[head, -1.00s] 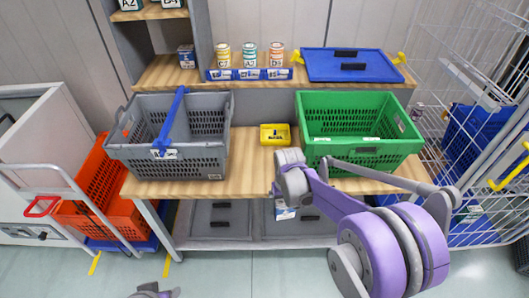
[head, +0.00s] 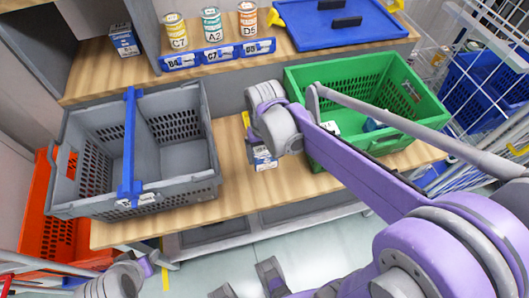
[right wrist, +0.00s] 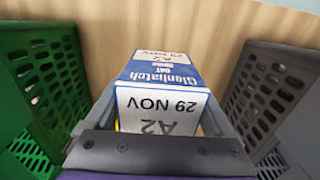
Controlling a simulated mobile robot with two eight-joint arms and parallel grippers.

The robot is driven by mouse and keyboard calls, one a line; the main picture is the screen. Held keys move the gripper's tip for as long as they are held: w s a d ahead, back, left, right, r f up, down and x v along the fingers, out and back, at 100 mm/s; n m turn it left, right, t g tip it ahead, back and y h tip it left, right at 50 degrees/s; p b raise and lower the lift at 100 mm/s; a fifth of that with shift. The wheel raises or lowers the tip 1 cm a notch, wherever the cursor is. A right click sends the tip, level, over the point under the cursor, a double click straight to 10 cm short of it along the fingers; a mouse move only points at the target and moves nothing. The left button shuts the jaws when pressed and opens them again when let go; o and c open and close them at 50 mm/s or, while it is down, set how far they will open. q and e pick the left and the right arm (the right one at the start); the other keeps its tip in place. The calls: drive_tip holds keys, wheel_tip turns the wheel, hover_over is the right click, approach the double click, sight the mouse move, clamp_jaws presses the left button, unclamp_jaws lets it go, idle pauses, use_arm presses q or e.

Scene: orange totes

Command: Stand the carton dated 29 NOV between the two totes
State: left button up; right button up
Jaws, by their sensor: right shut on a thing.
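The carton (head: 264,157) dated 29 NOV is blue and white. In the right wrist view the carton (right wrist: 160,88) shows its date and A2 label, between my fingers. My right gripper (right wrist: 160,112) is shut on it. In the head view my right gripper (head: 262,143) has it over the bench, in the gap between the grey tote (head: 180,185) and the green tote (head: 330,72). It looks roughly upright; I cannot tell whether it touches the wood. A grey part of my left arm (head: 115,281) shows low at the left; its jaws are not clear.
The wooden bench (head: 235,205) is bare near the grey tote. Something yellow (head: 246,118) is mostly hidden behind my right gripper. Tins (head: 211,24) and a blue lid (head: 325,25) stand on the back shelf. An orange crate (head: 45,235) stands left, a wire cage (head: 490,60) right.

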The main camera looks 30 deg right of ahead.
sight(265, 161)
drive_tip(key=f, duration=0.3)
drive_tip(key=shift+s+f, duration=0.1)
drive_tip(key=shift+s, duration=0.1)
drive_tip(key=shift+w+f+b, duration=0.1)
drive_tip(key=shift+f+b, duration=0.5)
drive_tip(key=shift+f, duration=1.65)
drive_tip(key=shift+f, duration=0.15)
